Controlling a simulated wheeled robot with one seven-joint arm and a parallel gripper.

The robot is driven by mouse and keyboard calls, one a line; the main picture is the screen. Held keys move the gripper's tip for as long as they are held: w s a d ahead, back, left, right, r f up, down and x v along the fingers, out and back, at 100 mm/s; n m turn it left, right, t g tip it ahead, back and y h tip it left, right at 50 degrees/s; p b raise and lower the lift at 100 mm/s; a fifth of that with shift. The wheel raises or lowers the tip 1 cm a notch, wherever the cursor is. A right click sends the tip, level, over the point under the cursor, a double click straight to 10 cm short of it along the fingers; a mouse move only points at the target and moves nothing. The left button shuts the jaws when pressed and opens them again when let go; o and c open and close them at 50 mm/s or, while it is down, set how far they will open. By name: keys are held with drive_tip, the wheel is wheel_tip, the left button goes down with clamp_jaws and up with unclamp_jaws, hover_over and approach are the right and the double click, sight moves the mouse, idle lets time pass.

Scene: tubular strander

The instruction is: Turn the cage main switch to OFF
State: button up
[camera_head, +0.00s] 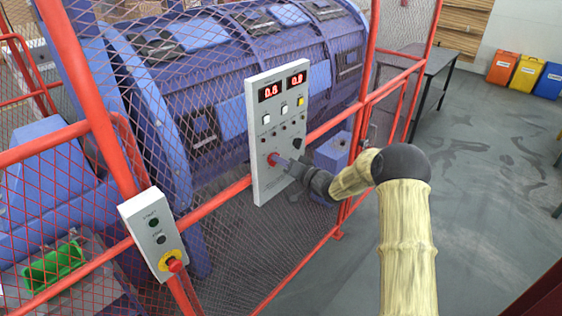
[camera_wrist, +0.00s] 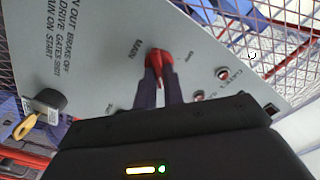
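The main switch (camera_wrist: 158,58) is a red handle on a light grey panel, next to the label MAIN in the wrist view. My gripper (camera_wrist: 159,84) has its two dark fingers on either side of the red handle, close against it, and appears closed on it. A second label beside the switch is too small to read. In the head view the control panel (camera_head: 258,100) hangs on the red cage fence, with two red digital displays at its top. My gripper (camera_head: 281,161) reaches its lower part from the right, and the red switch (camera_head: 271,158) shows at the fingertips.
A black knob or lock with a yellow tag (camera_wrist: 26,125) sits on the panel near the switch. A smaller box (camera_head: 155,235) with a red and yellow button is on the fence at lower left. A blue machine (camera_head: 205,100) stands behind the mesh.

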drive_tip(key=shift+f+n+b, duration=0.15)
drive_tip(key=shift+n+b, duration=0.35)
drive_tip(key=shift+b, duration=0.35)
clamp_jaws()
drive_tip(key=n+b, duration=0.5)
drive_tip(key=b, duration=0.1)
drive_tip(key=n+b, duration=0.6)
drive_tip(key=b, duration=0.1)
drive_tip(key=n+b, duration=0.5)
drive_tip(key=b, duration=0.1)
drive_tip(key=shift+s+a+n+b, duration=0.25)
drive_tip(key=shift+s+n+b, duration=0.05)
drive_tip(key=shift+n, duration=0.1)
drive_tip(key=o, duration=0.7)
unclamp_jaws()
drive_tip(key=shift+c, duration=0.2)
drive_tip(key=shift+s+d, duration=0.1)
